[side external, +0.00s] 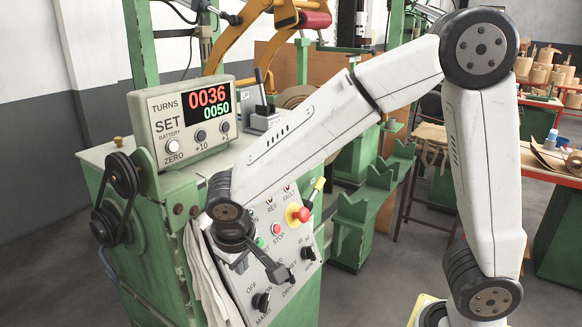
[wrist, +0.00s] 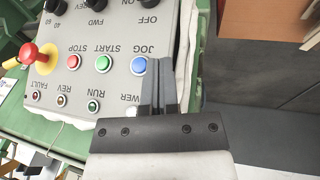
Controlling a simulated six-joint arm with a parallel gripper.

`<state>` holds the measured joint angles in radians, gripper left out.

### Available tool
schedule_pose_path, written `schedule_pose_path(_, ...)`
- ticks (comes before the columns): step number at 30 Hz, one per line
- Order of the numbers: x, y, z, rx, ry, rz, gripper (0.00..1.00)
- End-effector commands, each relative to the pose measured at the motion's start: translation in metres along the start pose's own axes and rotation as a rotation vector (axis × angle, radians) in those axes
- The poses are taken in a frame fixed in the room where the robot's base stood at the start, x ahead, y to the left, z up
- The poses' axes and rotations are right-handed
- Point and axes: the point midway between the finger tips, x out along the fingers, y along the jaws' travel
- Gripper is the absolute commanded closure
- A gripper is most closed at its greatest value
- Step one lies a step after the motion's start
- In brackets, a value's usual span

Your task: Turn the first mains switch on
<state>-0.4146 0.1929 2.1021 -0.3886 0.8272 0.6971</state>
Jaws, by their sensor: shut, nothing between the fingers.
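The mains switch (side external: 261,301) is a black rotary knob low on the sloping grey control panel (side external: 278,238), between the labels OFF and MAINS. In the wrist view a black knob (wrist: 149,4) beside the word OFF is cut by the top edge; its pointer direction is unclear. My gripper (side external: 284,273) is in front of the panel, up and to the right of the mains switch in the side view. In the wrist view my gripper (wrist: 158,62) is shut and empty, with its fingertips beside the blue JOG button (wrist: 138,66). Contact cannot be told.
A green START button (wrist: 104,64), a red STOP button (wrist: 74,62) and a red emergency stop (wrist: 30,53) are on the panel. Other black knobs (wrist: 98,4) share the switch's row. A turns counter (side external: 190,115) reads 0036 and 0050. A cloth (side external: 203,270) hangs at the panel's left side.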

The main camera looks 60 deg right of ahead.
Motion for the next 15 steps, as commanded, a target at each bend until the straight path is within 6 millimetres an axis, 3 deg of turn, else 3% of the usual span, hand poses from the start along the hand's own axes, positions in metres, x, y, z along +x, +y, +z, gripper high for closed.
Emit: schedule_pose_path(15,0.071,0.001,0.001,-0.001,-0.004,0.002,1.0)
